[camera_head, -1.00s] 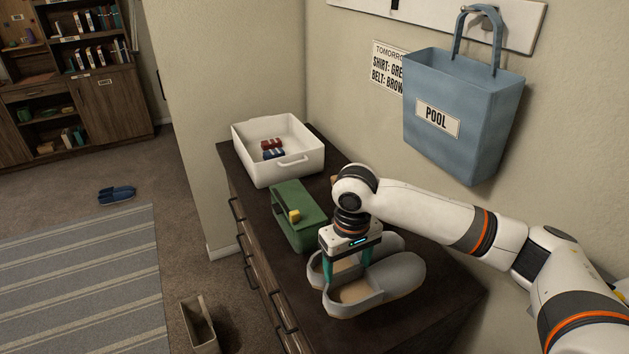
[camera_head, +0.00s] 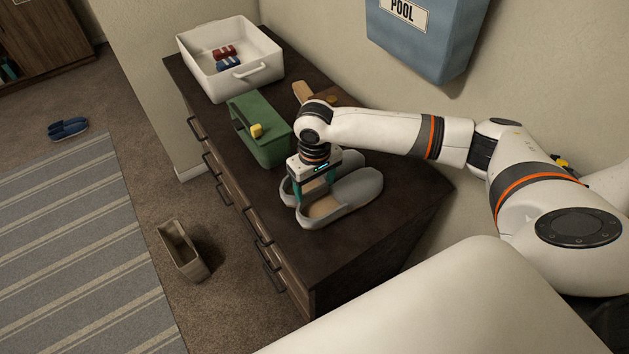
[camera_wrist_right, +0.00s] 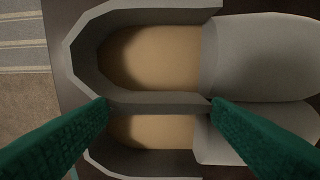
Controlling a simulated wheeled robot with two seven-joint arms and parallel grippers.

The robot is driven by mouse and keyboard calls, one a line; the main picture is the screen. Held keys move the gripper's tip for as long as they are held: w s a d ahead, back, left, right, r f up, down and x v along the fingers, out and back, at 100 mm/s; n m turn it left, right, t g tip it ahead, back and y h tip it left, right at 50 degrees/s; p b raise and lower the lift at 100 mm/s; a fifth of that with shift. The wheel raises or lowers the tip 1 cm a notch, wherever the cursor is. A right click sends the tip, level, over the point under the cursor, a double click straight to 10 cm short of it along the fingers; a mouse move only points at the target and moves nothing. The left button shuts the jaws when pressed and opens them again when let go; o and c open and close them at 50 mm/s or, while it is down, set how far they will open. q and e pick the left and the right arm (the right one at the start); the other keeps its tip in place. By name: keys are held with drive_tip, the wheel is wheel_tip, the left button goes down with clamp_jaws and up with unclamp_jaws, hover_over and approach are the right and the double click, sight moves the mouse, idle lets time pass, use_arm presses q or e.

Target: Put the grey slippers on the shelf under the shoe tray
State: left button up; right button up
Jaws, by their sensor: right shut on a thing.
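The pair of grey slippers (camera_head: 346,207) sits side by side on the dark wooden dresser top (camera_head: 385,238), toes toward the right. My right gripper (camera_head: 315,190) points down at their open heel ends and is shut on the grey slippers. In the right wrist view, its two teal fingers reach the adjoining inner walls of the slippers (camera_wrist_right: 262,55), above tan insoles. I cannot tell whether the slippers are lifted off the dresser. No shoe tray or shelf under one can be made out. My left gripper is not in view.
A green box (camera_head: 262,150) with a yellow piece stands just behind the slippers. A white bin (camera_head: 262,75) holds red and blue items. A blue POOL bag (camera_head: 425,45) hangs above. On the floor are a beige bin (camera_head: 180,250), blue slippers (camera_head: 68,128) and a striped rug (camera_head: 75,240).

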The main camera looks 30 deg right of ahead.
drive_tip(key=o, duration=1.5)
drive_tip(key=shift+f, duration=0.1)
